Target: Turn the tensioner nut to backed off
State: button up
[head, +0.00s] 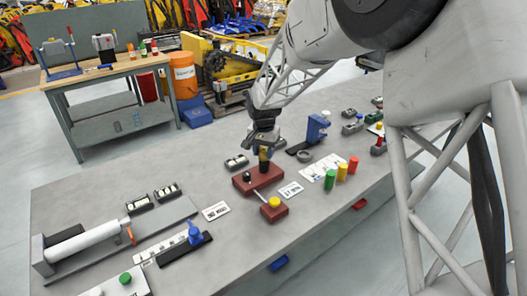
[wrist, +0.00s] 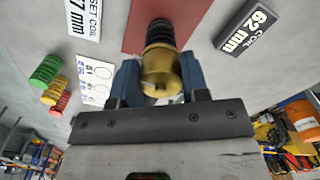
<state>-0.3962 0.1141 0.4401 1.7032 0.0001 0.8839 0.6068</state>
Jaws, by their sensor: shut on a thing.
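A brass nut (wrist: 160,75), which I take for the tensioner nut, sits on a dark ribbed post (wrist: 159,32) above a dark red block (wrist: 135,30). My gripper (wrist: 159,82) is shut on the nut, with one blue finger on each side. The nut's setting marks, if any, cannot be made out.
A smaller red block (head: 275,213) with a yellow cap is in front. Green (head: 330,180), yellow (head: 342,173) and red (head: 353,165) coils stand to the right. A blue fixture (head: 317,128) is behind right.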

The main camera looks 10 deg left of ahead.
aim_at(264, 150)
jog(key=o, duration=0.9)
jog(key=shift+r, duration=3.9)
